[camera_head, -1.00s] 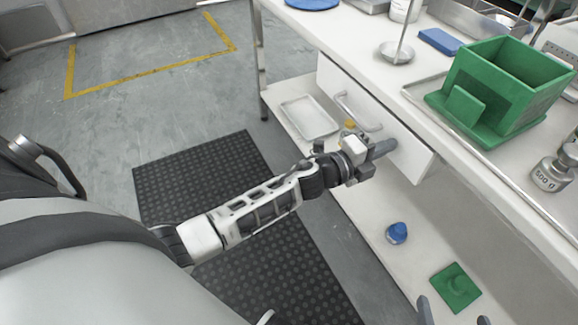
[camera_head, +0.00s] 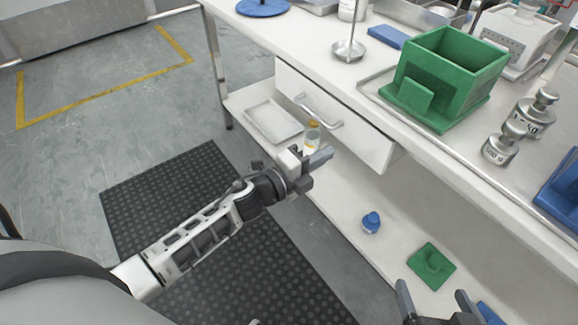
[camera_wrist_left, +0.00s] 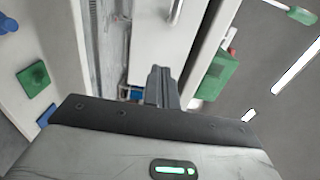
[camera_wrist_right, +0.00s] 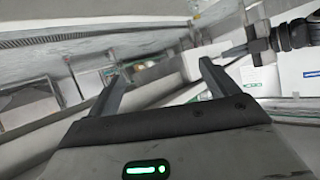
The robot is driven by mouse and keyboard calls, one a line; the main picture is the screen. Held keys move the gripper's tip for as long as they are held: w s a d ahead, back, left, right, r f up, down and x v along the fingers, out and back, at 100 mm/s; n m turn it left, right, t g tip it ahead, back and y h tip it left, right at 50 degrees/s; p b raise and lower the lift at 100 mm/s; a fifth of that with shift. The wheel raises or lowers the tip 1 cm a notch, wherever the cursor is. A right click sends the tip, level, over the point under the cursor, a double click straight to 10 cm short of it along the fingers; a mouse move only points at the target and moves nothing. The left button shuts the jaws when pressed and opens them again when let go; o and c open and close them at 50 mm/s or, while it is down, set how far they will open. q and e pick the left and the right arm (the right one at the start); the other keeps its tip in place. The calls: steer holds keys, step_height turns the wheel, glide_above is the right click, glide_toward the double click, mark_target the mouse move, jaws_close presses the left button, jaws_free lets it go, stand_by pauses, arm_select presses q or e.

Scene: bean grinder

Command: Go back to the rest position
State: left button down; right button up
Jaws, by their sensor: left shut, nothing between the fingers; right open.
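My left gripper (camera_head: 318,158) is shut and empty in the head view. It is in front of the white drawer (camera_head: 330,112), below its handle, with a small bottle (camera_head: 312,137) with an orange cap just behind it. In the left wrist view its fingers (camera_wrist_left: 160,75) are together. My right gripper (camera_head: 436,298) shows at the bottom edge of the head view, open and empty, its fingers apart. In the right wrist view its fingers (camera_wrist_right: 160,80) are spread with nothing between them.
The white bench carries a green box (camera_head: 450,75), metal weights (camera_head: 500,145) and a ladle-like tool (camera_head: 348,50). The lower shelf holds a white tray (camera_head: 272,122), a blue object (camera_head: 371,222) and a green lid (camera_head: 432,266). Open floor with a black mat (camera_head: 165,185) lies left.

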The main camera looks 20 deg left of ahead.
arm_select(q)
steer(key=s+r+n+g+y+p, duration=0.1)
steer(key=s+n+p, duration=0.4)
steer(key=s+n, duration=0.5)
steer(key=s+r+n+g+y+p, duration=0.2)
steer(key=s+n+g+y+p, duration=0.1)
steer(key=s+n, duration=0.7)
steer(key=shift+a+n+g+y+p, duration=0.3)
steer(key=shift+n+g+y+p, duration=0.1)
steer(key=shift+n+y+p, duration=0.4)
arm_select(e)
steer(key=r, duration=0.2)
steer(key=r+g, duration=0.1)
steer(key=shift+d+r+h, duration=0.3)
steer(key=shift+d, duration=0.05)
arm_select(q)
steer(key=shift+s, duration=0.1)
